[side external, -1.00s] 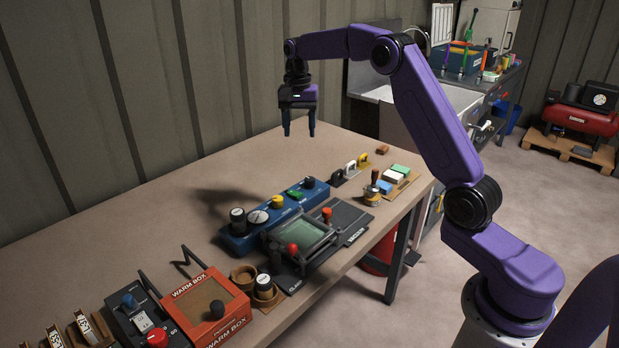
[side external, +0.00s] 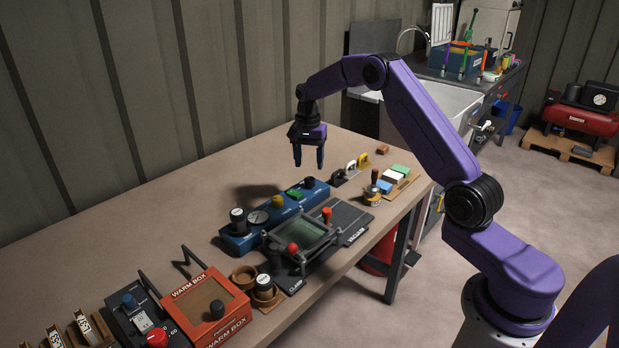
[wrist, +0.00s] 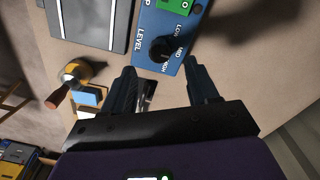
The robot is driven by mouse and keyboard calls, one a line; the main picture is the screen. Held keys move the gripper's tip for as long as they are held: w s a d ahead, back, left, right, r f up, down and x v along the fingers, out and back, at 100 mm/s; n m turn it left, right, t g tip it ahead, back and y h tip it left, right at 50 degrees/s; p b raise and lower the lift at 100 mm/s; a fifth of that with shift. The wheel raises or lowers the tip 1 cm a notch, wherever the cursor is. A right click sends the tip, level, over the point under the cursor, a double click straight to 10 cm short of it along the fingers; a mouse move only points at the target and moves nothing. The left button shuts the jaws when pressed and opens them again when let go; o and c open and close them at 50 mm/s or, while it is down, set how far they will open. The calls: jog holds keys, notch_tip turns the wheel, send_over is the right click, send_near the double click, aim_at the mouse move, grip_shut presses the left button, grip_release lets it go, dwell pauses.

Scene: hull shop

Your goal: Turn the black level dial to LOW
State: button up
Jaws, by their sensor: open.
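The black level dial (side external: 309,182) is a round knob at the right end of the blue panel (side external: 236,244). In the wrist view the dial (wrist: 160,50) has LEVEL printed beside it and LOW, MID and HIGH around it. I cannot tell which mark it points to. My gripper (side external: 309,163) is open and empty, pointing down above the panel's dial end and apart from it. In the wrist view the dial shows just beyond my gripper's fingertips (wrist: 160,70), roughly between them. Nothing hides the dial there.
The panel also carries a green switch (side external: 295,194), a yellow knob (side external: 277,201), a gauge (side external: 258,217) and a larger black knob (side external: 238,216). A clamp frame with a red knob (side external: 292,247) stands in front. The table behind is clear.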

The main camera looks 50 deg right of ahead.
aim_at(310, 179)
jog(key=shift+s+f, duration=0.1)
jog(key=shift+f, duration=3)
jog(key=c, duration=1)
